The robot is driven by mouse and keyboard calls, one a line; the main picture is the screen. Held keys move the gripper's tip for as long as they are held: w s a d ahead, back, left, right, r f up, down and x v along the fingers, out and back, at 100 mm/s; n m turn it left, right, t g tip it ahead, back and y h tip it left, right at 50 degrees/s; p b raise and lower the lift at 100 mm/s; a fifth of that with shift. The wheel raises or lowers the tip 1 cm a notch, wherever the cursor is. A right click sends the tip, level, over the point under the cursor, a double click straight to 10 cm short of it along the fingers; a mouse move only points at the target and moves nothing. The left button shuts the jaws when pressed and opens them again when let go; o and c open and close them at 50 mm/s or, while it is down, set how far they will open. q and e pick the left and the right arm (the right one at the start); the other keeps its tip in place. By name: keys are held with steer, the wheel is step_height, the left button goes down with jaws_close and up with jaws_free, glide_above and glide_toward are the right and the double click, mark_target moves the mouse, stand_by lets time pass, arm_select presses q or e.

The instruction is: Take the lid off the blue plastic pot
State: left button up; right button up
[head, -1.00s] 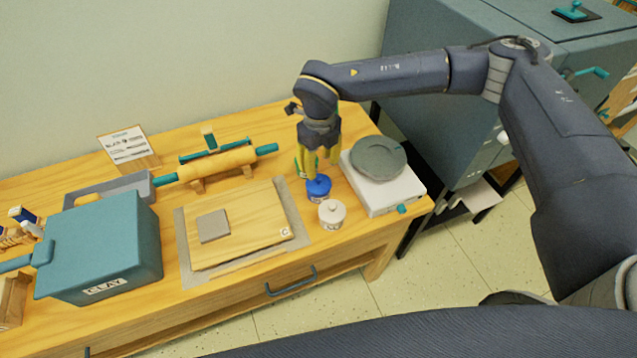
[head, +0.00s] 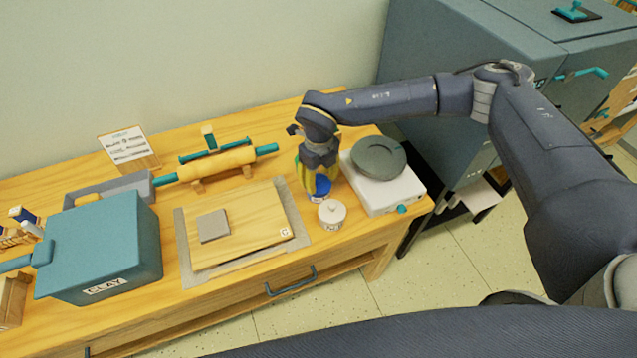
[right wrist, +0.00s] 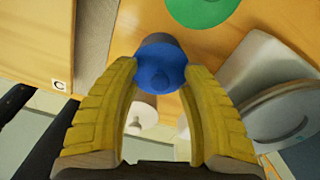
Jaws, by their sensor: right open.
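The blue plastic pot (head: 321,189) stands on the wooden table, largely covered by my right gripper in the head view. In the right wrist view its round blue lid (right wrist: 160,66) with a small knob shows between and just beyond the yellow fingertips. My right gripper (head: 319,179) points down over the pot, with its fingers apart on either side of the lid; it also shows in the right wrist view (right wrist: 158,76). I cannot tell if a finger touches the lid. My left gripper is not in view.
A white lidded pot (head: 332,212) stands close in front of the blue one. A green lid (right wrist: 202,8) shows behind it in the wrist view. A white scale (head: 398,191) is to the right, a wooden board (head: 255,232) to the left. A clay box (head: 110,240) stands farther left.

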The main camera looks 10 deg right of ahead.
jaws_close()
steer(key=shift+r, duration=0.15)
stand_by(0.5)
